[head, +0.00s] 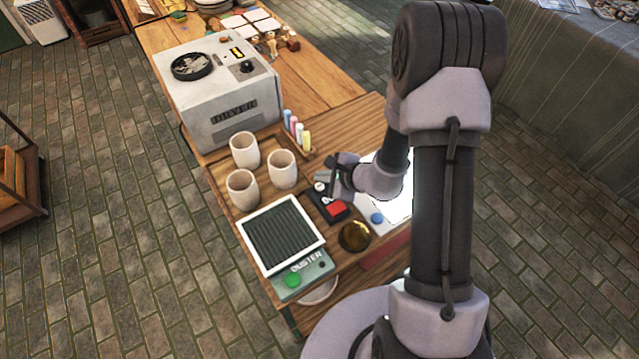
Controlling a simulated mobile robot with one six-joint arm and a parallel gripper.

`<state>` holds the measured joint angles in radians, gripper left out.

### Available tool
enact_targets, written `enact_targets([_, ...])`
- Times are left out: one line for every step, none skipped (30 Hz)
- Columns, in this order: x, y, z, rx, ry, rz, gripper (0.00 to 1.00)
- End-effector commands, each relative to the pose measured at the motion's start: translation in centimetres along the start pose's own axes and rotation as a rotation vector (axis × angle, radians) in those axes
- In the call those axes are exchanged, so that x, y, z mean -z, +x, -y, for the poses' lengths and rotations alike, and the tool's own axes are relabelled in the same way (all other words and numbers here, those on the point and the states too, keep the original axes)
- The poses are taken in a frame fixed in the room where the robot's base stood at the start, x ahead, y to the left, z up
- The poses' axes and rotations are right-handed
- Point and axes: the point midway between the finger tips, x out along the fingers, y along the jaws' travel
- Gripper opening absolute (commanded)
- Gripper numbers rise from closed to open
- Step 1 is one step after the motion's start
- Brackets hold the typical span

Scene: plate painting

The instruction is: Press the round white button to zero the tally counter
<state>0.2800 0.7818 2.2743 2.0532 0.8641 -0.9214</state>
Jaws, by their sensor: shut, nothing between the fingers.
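My gripper (333,178) is shut and empty, pointing down right beside the white spot. I cannot tell whether the fingertips touch it. My gripper and wrist hide part of the area behind the box.
Several beige cups (243,188) stand left of my gripper. The duster (300,275) with its green button is in front.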

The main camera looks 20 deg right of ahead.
Motion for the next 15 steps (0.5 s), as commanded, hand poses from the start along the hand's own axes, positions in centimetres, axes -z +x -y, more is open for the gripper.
enact_targets([-0.4,-0.6,0.5,0.001,-0.001,0.000,0.00])
enact_targets([-0.6,-0.8,0.6,0.001,-0.001,0.000,0.00])
enact_targets([-0.8,-1.1,0.8,0.001,0.000,0.000,0.00])
enact_targets([-1.0,-1.3,1.0,0.001,0.000,0.000,0.00])
enact_targets([-1.1,-1.5,1.1,0.000,-0.001,0.000,0.00])
enact_targets([-1.3,-1.8,1.3,0.000,-0.001,0.000,0.00])
enact_targets([-1.5,-2.0,1.5,0.000,-0.001,0.000,0.00])
enact_targets([-1.6,-2.2,1.6,0.000,-0.001,0.000,0.00])
enact_targets([-1.8,-2.5,1.8,0.001,-0.001,0.000,0.00])
enact_targets([-1.9,-2.7,2.0,0.001,-0.001,0.000,0.00])
enact_targets([-2.0,-2.8,2.0,0.001,0.000,0.000,0.00])
enact_targets([-2.0,-2.8,2.1,0.001,0.000,0.000,0.00])
enact_targets([-2.0,-2.8,2.1,0.000,0.000,0.000,0.00])
enact_targets([-2.0,-2.8,2.0,0.000,0.001,0.000,0.00])
enact_targets([-2.0,-2.7,2.0,0.000,0.001,0.000,0.00])
